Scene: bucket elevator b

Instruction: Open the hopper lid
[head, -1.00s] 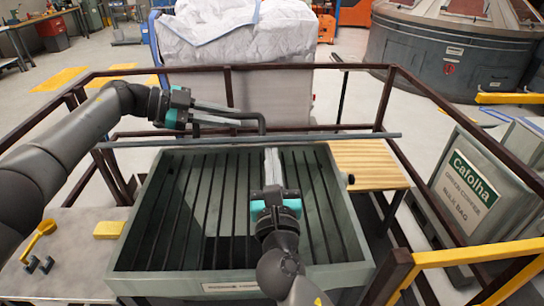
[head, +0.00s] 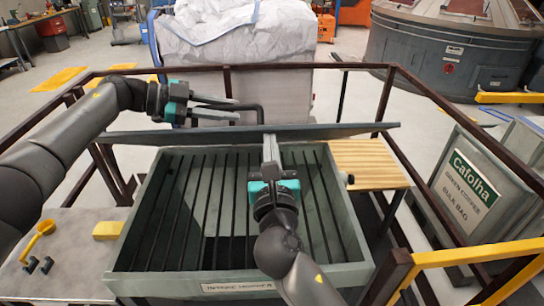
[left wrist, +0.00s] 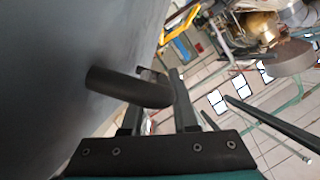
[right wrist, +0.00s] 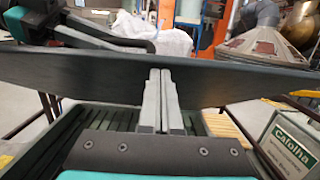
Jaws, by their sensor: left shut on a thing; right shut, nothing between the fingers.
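The hopper lid (head: 335,131) is a long dark grey panel, raised along the back of the open hopper (head: 122,255). It spans the right wrist view (right wrist: 225,84) and fills the left of the left wrist view (left wrist: 60,45). My left gripper (head: 236,109) is shut on the dark bent lid handle (head: 260,116) on the lid's far side; the handle shows as a round bar in the left wrist view (left wrist: 115,86). My right gripper (head: 270,138) is shut and empty, its fingertips at the lid's near face; whether they touch is unclear. Dark slats show inside the hopper.
Dark red railings (head: 300,67) surround the hopper. A slatted wooden board (head: 368,165) lies at right, and a grey table with a yellow block (head: 107,230) at left. A large white bag (head: 235,35) stands behind. A yellow rail (head: 480,252) is at front right.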

